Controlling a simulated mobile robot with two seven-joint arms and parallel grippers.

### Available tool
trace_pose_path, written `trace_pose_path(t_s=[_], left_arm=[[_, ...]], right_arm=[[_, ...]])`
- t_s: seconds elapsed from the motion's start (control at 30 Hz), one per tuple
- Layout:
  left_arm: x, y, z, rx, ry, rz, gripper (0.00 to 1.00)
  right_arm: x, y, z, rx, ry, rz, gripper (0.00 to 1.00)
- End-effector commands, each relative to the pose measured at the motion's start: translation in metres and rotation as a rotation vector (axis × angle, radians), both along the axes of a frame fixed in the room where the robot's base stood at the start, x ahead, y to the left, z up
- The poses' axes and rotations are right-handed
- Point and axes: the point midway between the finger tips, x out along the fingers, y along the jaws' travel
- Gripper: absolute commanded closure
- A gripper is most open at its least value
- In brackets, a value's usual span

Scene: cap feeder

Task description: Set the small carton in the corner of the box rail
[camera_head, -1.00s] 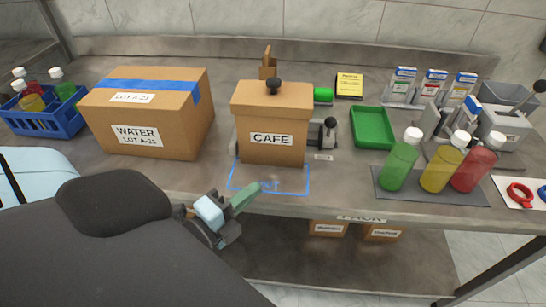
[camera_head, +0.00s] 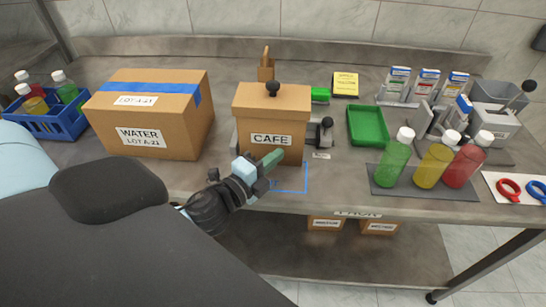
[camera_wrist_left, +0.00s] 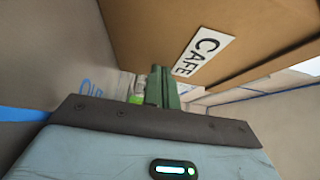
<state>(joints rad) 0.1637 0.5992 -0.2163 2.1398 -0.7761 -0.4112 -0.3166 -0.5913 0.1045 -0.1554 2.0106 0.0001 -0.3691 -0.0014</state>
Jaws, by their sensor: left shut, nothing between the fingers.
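The small carton (camera_head: 258,118), brown and labelled CAFE, stands upright on the bench with a black knob showing at its top. Grey metal parts of the box rail (camera_head: 318,137) show at its right side; the carton hides most of the rail, so I cannot tell whether it sits in the corner. My left gripper (camera_head: 273,158) is shut and empty, its green fingers at the carton's lower front face. In the left wrist view the fingers (camera_wrist_left: 161,88) are together beside the carton (camera_wrist_left: 215,30); contact is unclear. My right gripper is not in view.
A larger WATER box (camera_head: 150,115) stands left of the carton. A blue outline (camera_head: 290,190) marks the bench in front. A green tray (camera_head: 367,126) and several coloured bottles (camera_head: 434,167) are on the right. A blue crate (camera_head: 50,124) stands far left.

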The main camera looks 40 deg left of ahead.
Motion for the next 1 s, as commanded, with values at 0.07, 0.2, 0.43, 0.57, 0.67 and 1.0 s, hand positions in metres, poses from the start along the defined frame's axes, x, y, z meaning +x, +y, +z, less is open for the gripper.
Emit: trace_pose_path(t_s=[0.07,0.2,0.43,0.57,0.67,1.0], left_arm=[[0.0,0.0,0.0,0.0,0.0,0.0,1.0],[0.0,0.0,0.0,0.0,0.0,0.0,1.0],[0.013,0.011,0.001,0.002,-0.002,0.002,1.0],[0.029,0.025,0.002,0.001,-0.003,0.002,1.0],[0.037,0.031,0.001,-0.001,-0.002,0.002,1.0],[0.04,0.034,0.0,-0.001,0.0,0.0,1.0]], right_arm=[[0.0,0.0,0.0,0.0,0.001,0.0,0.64],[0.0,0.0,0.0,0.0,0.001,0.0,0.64],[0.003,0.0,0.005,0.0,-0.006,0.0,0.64],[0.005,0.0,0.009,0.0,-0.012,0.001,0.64],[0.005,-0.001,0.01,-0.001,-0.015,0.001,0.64],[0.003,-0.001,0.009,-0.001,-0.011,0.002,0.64]])
